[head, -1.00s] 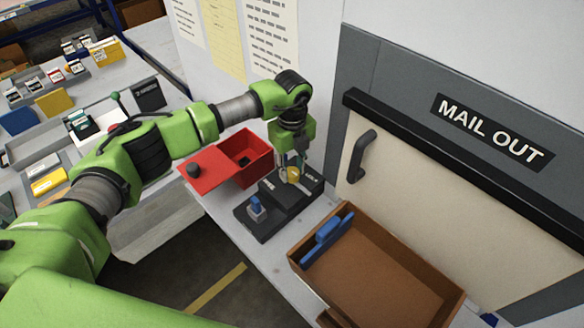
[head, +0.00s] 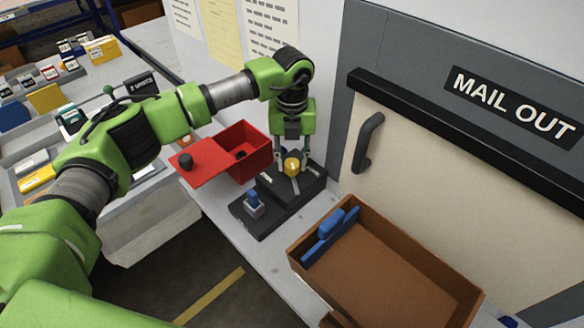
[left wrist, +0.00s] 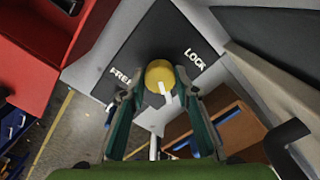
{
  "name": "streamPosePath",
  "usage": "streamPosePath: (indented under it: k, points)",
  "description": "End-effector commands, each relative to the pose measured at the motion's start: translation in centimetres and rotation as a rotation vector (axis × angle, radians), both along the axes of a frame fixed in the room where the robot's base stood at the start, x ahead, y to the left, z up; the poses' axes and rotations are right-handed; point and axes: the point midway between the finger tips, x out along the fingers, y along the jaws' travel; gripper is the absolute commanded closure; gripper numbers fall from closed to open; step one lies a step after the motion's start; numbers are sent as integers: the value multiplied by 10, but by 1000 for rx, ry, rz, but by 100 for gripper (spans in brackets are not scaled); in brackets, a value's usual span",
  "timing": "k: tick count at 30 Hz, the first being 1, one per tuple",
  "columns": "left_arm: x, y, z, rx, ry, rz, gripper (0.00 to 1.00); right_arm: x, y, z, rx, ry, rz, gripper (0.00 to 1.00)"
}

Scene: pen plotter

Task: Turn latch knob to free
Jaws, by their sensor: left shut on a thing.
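The latch knob (head: 292,167) is yellow and round with a white mark, on a black box (head: 310,187). In the left wrist view the knob (left wrist: 158,74) sits on a black plate (left wrist: 150,38) marked FREE (left wrist: 121,76) on the left and LOCK (left wrist: 194,60) on the right. Its white mark points down in that view, toward neither word directly. My left gripper (head: 291,172) comes down from above with one finger on each side of the knob and is shut on it; the fingers also show in the left wrist view (left wrist: 161,97). My right gripper is not in view.
A red box (head: 248,150) with a slid-out red lid (head: 207,165) stands to the left. A blue switch (head: 252,198) is on the black base in front. A brown tray (head: 400,285) lies to the right, below the MAIL OUT door (head: 430,160) and its dark handle (head: 368,143).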

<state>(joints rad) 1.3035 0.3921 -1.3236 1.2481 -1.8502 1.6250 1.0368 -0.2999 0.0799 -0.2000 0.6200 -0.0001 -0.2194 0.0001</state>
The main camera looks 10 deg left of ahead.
Motion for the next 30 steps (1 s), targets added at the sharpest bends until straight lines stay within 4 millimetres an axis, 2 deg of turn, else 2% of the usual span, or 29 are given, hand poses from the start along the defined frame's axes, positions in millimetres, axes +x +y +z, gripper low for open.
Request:
streamPosePath:
  k: [1,15,30]
  points:
    - [1,-1,-5,-2,-4,-44,93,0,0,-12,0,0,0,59]
    - [1,0,-4,-1,-3,-490,93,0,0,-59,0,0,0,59]
    - [1,0,-1,-1,-2,-885,93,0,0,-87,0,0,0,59]
